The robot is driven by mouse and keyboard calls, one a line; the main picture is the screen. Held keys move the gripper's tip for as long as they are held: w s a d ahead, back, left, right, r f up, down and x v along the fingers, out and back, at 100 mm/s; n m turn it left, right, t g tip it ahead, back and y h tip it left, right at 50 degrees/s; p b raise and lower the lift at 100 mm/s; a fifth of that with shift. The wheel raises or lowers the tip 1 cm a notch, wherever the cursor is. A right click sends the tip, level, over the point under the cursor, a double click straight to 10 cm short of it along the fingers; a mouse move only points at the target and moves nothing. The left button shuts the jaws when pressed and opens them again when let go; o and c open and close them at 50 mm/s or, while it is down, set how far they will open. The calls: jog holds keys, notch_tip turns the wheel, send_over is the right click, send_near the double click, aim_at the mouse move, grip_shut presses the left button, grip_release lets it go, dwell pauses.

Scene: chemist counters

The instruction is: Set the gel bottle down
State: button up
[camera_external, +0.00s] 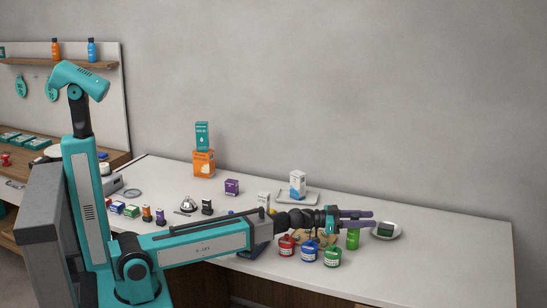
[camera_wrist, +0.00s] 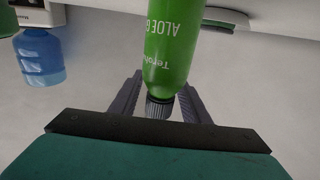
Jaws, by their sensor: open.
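The gel bottle (camera_external: 352,240) is green and stands on the white counter, right of the middle. In the wrist view the gel bottle (camera_wrist: 172,45) shows upside down, with white lettering and a black ribbed cap. My gripper (camera_external: 371,219) reaches in from the left over the bottle's top. In the wrist view its two grey fingers lie on either side of the cap and lower body, with a gap visible at the cap. The jaws are open. The bottle's base is outside the wrist view.
Red (camera_external: 287,246), blue (camera_external: 309,251) and green (camera_external: 332,257) jars stand close left of the bottle. A pale round dish (camera_external: 399,235) with a dark green item is just to the right. A white box (camera_external: 297,184) stands on a tray behind. The counter's right end is clear.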

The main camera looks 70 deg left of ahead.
aim_at(352, 215)
jog(key=shift+s+r, duration=0.1)
jog(key=shift+r, duration=0.05)
jog(key=b+v, duration=0.1)
jog(key=v, duration=0.4)
notch_tip(352, 215, up, 5)
jog(key=shift+f, duration=0.2)
jog(key=shift+r, duration=1.2)
